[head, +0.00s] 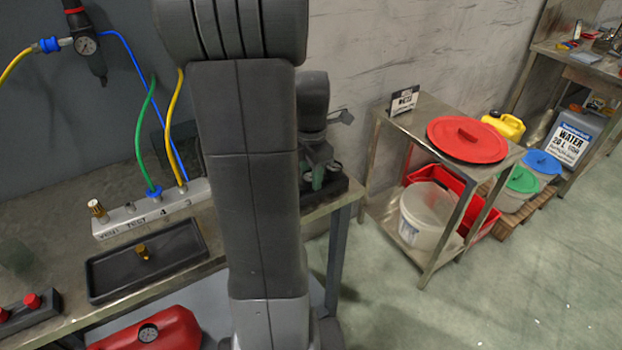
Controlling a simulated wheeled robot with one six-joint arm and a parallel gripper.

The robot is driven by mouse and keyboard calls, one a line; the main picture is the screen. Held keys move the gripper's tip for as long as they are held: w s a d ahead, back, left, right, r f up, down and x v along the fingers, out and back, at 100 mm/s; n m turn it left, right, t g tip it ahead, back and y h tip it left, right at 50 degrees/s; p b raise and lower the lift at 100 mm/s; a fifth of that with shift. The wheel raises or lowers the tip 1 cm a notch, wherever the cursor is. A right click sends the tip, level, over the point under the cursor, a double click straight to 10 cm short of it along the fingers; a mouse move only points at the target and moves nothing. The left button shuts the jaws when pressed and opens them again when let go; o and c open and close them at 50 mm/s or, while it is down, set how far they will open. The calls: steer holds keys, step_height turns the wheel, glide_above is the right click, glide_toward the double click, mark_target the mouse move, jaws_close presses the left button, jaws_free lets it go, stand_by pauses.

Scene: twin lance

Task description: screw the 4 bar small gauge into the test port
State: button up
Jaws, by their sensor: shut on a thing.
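My gripper (318,178) is at the right end of the bench, partly hidden behind my own arm. It points down over a dark rack (341,188) with small round gauges in it. Its jaws are shut on what seems to be a small gauge; the 4 bar marking cannot be read. Gauge tops (336,167) show close beside the fingers. The test port (130,207) is on top of the pale manifold block (115,228), above the TEST label, on the left half of the bench. No gauge stands in it.
A brass fitting (97,208) stands at the manifold's left end. Green (141,130) and yellow (168,125) hoses rise from its right part. A black tray (110,285) holding a brass piece (143,252) lies in front. A steel cart (392,128) stands right of the bench.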

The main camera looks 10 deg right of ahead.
steer(key=shift+r+p, duration=0.7)
steer(key=shift+r, duration=0.05)
stand_by(0.5)
steer(key=shift+r+p, duration=1.5)
steer(key=shift+r, duration=0.2)
steer(key=shift+f, duration=0.1)
steer(key=shift+c, duration=0.2)
